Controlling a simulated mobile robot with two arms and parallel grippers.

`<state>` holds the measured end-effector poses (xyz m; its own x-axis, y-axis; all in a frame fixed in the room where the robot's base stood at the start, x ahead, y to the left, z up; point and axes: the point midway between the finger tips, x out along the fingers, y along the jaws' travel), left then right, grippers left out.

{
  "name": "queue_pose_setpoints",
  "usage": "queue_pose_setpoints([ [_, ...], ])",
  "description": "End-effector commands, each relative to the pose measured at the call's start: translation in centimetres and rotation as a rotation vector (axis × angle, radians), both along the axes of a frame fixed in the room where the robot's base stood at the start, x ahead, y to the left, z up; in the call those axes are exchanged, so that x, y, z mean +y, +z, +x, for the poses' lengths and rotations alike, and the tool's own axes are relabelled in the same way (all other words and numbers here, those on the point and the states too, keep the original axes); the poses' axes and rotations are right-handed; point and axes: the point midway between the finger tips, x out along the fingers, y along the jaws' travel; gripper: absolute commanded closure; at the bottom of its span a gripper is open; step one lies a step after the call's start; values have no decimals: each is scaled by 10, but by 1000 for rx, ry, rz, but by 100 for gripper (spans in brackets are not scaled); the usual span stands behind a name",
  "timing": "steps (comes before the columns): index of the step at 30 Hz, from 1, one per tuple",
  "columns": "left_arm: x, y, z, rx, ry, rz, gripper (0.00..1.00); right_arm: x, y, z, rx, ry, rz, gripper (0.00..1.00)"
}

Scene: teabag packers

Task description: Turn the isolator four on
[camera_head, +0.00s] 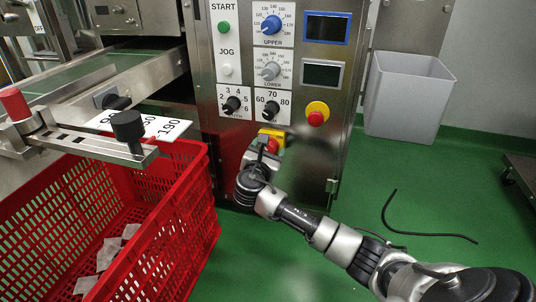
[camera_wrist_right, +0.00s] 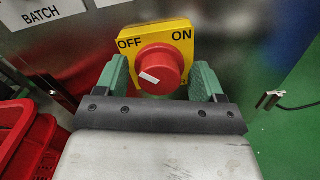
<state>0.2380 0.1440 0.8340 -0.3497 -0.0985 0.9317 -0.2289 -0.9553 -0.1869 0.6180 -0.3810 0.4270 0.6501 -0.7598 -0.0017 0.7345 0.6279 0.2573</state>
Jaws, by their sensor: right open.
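The isolator is a yellow plate with a red rotary knob (camera_wrist_right: 160,72), marked OFF at the left and ON at the right in the right wrist view. The short white mark on the knob lies left of its middle, on the OFF side. In the head view the isolator's yellow plate (camera_head: 277,133) sits low on the steel cabinet, partly hidden by my right gripper (camera_head: 263,157). My right gripper is open, its green-padded fingers (camera_wrist_right: 160,82) on either side of the knob. I cannot tell whether they touch it. My left gripper is not in view.
The control panel (camera_head: 250,60) with dials and buttons is above the isolator. A red emergency stop (camera_head: 316,117) is to its right. A red crate (camera_head: 190,205) with teabags stands at the left. A grey bin (camera_head: 408,95) stands at the right, with a black cable (camera_head: 430,234) on the green floor.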

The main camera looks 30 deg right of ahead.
Motion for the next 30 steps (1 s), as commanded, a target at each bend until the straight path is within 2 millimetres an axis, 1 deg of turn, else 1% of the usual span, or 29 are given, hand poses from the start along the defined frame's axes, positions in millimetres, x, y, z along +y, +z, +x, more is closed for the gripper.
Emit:
queue_pose_setpoints([
  [6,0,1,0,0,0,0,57,-1,1,0,0,0,0,31],
  [7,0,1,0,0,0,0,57,-1,1,0,-1,0,-1,34],
  [16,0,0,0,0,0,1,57,0,0,0,-1,0,-1,80],
  [22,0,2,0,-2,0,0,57,0,1,0,-8,-1,7,81],
  [27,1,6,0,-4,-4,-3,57,-1,3,0,-47,-2,40,80],
  [29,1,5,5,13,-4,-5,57,0,3,-1,-71,-2,62,80],
  [30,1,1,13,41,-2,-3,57,0,3,-1,-90,-1,78,80],
])
